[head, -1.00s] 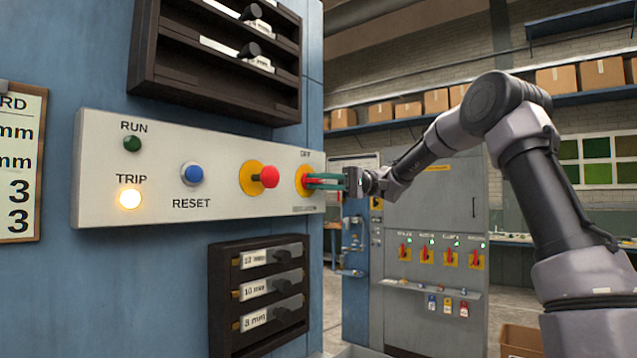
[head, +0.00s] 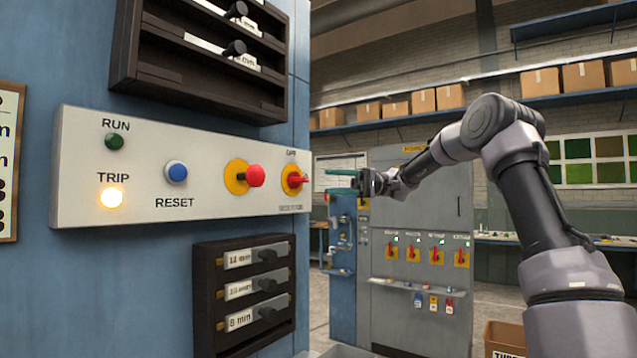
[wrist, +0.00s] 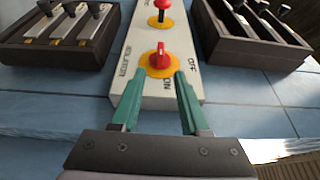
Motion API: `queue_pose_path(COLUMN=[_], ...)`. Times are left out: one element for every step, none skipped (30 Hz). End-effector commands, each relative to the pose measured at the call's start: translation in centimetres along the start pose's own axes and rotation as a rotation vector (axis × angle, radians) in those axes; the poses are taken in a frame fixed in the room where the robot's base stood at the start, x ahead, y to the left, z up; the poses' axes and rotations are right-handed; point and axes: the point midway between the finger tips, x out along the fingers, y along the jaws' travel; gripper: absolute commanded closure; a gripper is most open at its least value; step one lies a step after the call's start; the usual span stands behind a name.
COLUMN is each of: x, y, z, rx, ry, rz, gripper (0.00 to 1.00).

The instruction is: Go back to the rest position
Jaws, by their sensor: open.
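My gripper (head: 340,181) is open and empty, just right of the grey control panel (head: 215,195) and apart from it. Its green fingers also show in the wrist view (wrist: 155,92), one either side of the line to the isolator switch. The isolator switch (head: 295,180) has a red handle on a yellow disc, at the panel's right end. In the wrist view the red handle (wrist: 160,59) appears turned toward the ON mark. The TRIP lamp (head: 111,197) is lit and the green RUN lamp (head: 114,142) looks dark.
A blue RESET button (head: 176,172) and a red mushroom button (head: 255,176) sit on the panel. Dark racks stand out above (head: 150,75) and below (head: 206,310) it. A grey cabinet (head: 418,215) stands behind my arm. Open air lies right of the panel.

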Motion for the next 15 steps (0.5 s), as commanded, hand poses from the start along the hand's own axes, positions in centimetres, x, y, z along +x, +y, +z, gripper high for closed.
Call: queue_pose_path(x=[-0.8,-1.1,-1.4,-1.6,-1.8,-1.9,-2.0,-2.0,-2.0,-2.0,-2.0,-2.0,-2.0,-2.0,-2.0], y=[0.0,0.0,0.0,0.0,0.0,0.0,-0.1,-0.1,0.0,0.0,0.0,0.0,0.0,0.0,0.0], z=[-0.1,0.0,0.0,0.0,0.0,0.0,0.0,0.0,0.0,0.0,0.0,0.0,0.0,0.0,0.0], rx=[-0.002,-0.002,-0.001,-0.001,-0.001,-0.001,-0.002,-0.001,-0.001,-0.001,-0.001,-0.001,-0.001,-0.001,-0.001], ry=[0.002,0.002,0.001,0.000,0.000,0.000,0.000,0.000,0.000,0.000,0.000,0.000,0.000,0.000,0.000], rz=[-0.001,-0.001,0.000,0.000,-0.001,-0.001,-0.001,-0.001,0.000,0.000,0.000,0.000,0.000,0.000,0.000], gripper=[0.55,0.55,0.55,0.55,0.55,0.55,0.55,0.55,0.55,0.55,0.55,0.55,0.55,0.55,0.55])
